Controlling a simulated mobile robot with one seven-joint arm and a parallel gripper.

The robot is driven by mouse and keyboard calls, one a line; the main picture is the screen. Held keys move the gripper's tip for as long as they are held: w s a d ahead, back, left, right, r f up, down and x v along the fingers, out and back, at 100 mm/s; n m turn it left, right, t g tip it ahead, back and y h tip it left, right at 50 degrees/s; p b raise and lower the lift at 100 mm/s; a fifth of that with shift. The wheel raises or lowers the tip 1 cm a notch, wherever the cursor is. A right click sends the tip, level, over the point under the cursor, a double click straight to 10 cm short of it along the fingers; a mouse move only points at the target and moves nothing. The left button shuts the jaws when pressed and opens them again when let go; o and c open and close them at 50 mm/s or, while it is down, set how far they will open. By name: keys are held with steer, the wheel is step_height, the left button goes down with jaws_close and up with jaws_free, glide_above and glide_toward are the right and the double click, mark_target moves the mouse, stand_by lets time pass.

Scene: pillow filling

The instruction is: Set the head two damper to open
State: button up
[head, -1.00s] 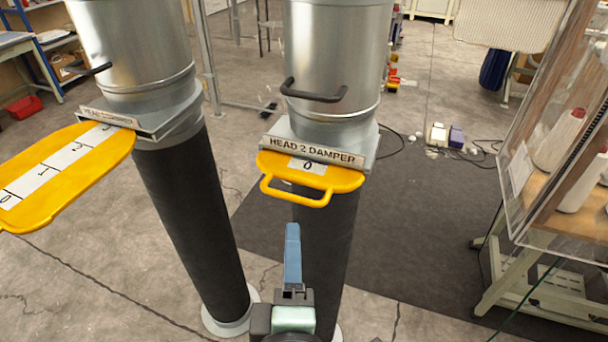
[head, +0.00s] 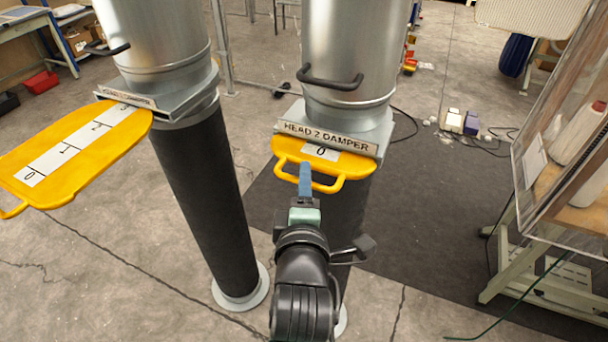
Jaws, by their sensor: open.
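The head 2 damper is a yellow slide plate (head: 350,165) with a loop handle, pushed into the slot under the "HEAD 2 DAMPER" label (head: 327,137) on the right-hand duct. Only its front part and the mark "0" show. My gripper (head: 305,176) is open and empty, with its blue finger in front of the handle and overlapping its front bar in the picture. Only one finger shows clearly, and I cannot tell whether it touches the handle.
On the left duct, another yellow damper plate (head: 40,185) is drawn far out, showing several marks. A dark fixed handle (head: 332,82) sits above the label. A glass-sided cabinet (head: 560,150) stands at the right. The floor between is mostly clear.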

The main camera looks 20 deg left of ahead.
steer(key=shift+w+a+f, duration=0.1)
steer(key=shift+w+a, duration=0.1)
steer(key=shift+w, duration=0.2)
jaws_close()
stand_by(1.3)
